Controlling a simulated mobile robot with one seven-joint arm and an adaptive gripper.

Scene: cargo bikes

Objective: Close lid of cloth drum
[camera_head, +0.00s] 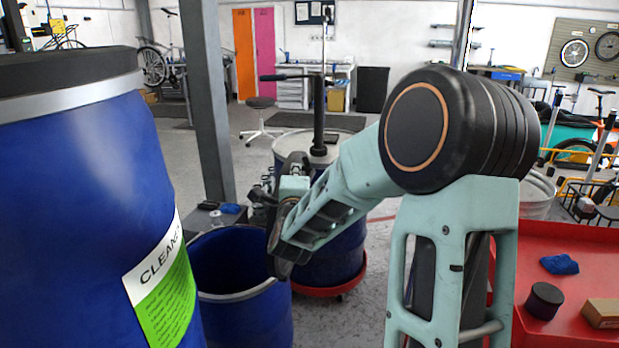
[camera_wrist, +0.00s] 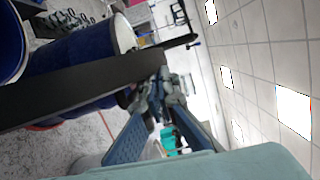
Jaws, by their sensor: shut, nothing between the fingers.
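The open blue drum (camera_head: 240,305) stands low at centre left, its pale rim facing up and its inside empty as far as I see. Part of an open blue drum also shows at the left edge of the wrist view (camera_wrist: 10,45). A long dark slab (camera_wrist: 80,90) crosses the wrist view close to the camera; it looks like a raised lid seen edge-on, but I cannot be sure. My gripper (camera_wrist: 156,88) is shut and empty, its fingertips near the slab's right end; contact is unclear. In the head view my arm hides part of this area.
A large blue cleaner drum (camera_head: 90,190) with a dark top fills the left. Another blue drum (camera_head: 335,255) with a hand pump stands behind my arm on a red base. A grey post (camera_head: 208,100) rises behind. A red bench (camera_head: 570,270) is at right.

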